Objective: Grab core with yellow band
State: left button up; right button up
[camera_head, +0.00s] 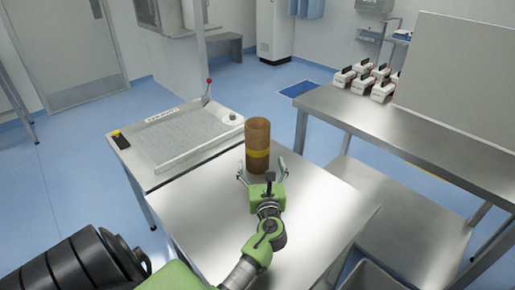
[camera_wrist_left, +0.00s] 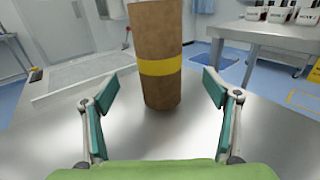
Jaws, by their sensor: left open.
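A brown cylindrical core (camera_head: 257,135) with a yellow band stands upright on the steel table (camera_head: 205,210). In the left wrist view the core (camera_wrist_left: 158,105) stands straight ahead, its yellow band around the middle and its top cut off by the frame. My left gripper (camera_head: 262,168) is open, its fingers spread in front of the core at the level of its lower part. In the left wrist view the fingers of the left gripper (camera_wrist_left: 158,92) show to the left and right of the core, apart from it. My right gripper is not in view.
A cutting board with a rail and red-knobbed lever (camera_head: 190,135) lies left of the core. A steel bench (camera_head: 400,130) at the right carries several white-and-red devices (camera_head: 362,78) and a grey panel (camera_head: 460,70). The table surface around the core's base is clear.

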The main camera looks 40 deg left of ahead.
aim_at(259, 153)
pick_arm(q)
jog(key=x, duration=0.4)
jog(key=shift+w+a, duration=0.2)
jog(key=shift+w, duration=0.05)
jog(key=shift+p+x, duration=0.3)
jog(key=shift+x, duration=2.6)
jog(key=shift+r, duration=0.15)
jog(key=c, duration=1.3)
